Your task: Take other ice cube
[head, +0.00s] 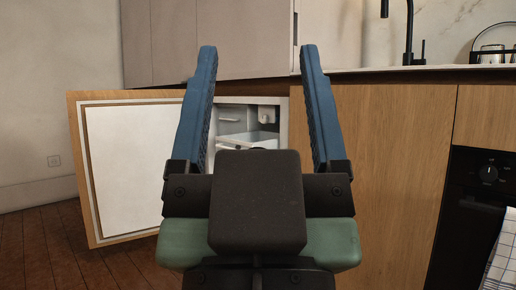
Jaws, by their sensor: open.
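My gripper (255,62) is open and empty in the middle of the head view, its two blue fingers wide apart and pointing up and away from me. Beyond it stands an open small fridge (283,107) built in under the counter. Part of its white inside shows between the fingers, with a pale shelf or tray (260,136) low in it. I cannot make out any ice cube. My gripper hides the lower part of the fridge inside.
The fridge door (130,165) hangs open to the left. A closed wooden cabinet front (395,180) is right of the fridge, then a black oven (477,200) with a checked towel (502,255). Above are a countertop (440,69) and black tap (409,35). Wooden floor (45,245) is free at left.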

